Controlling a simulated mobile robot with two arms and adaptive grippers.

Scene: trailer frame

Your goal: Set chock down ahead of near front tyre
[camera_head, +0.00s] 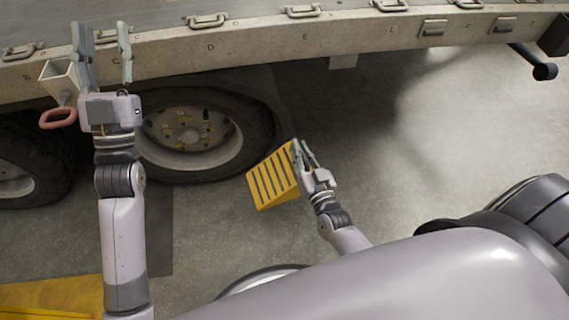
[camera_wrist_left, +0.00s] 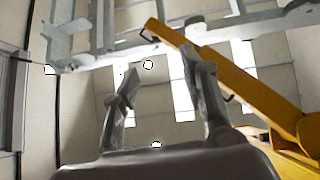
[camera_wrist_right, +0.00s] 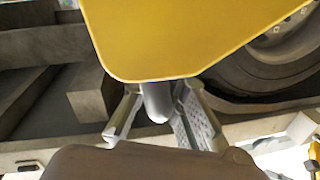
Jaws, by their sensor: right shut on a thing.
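The yellow chock (camera_head: 272,180) with dark slots is held in the air by my right gripper (camera_head: 299,156), just right of the near front tyre (camera_head: 262,130) in the head view. The right gripper is shut on it. In the right wrist view the chock (camera_wrist_right: 190,35) fills the top, with the fingers (camera_wrist_right: 155,115) below it and a tyre (camera_wrist_right: 270,65) behind to the right. I cannot tell its height above the floor. My left gripper (camera_head: 102,55) is raised at the trailer's side, open and empty; its fingers (camera_wrist_left: 165,95) stand apart in the left wrist view.
The trailer bed (camera_head: 260,38) with lashing rings runs across the top. A pinkish ring handle (camera_head: 58,117) hangs near my left gripper. Another wheel (camera_head: 20,175) is at the left. Grey floor (camera_head: 400,150) is clear to the right. A yellow surface (camera_head: 50,297) lies lower left.

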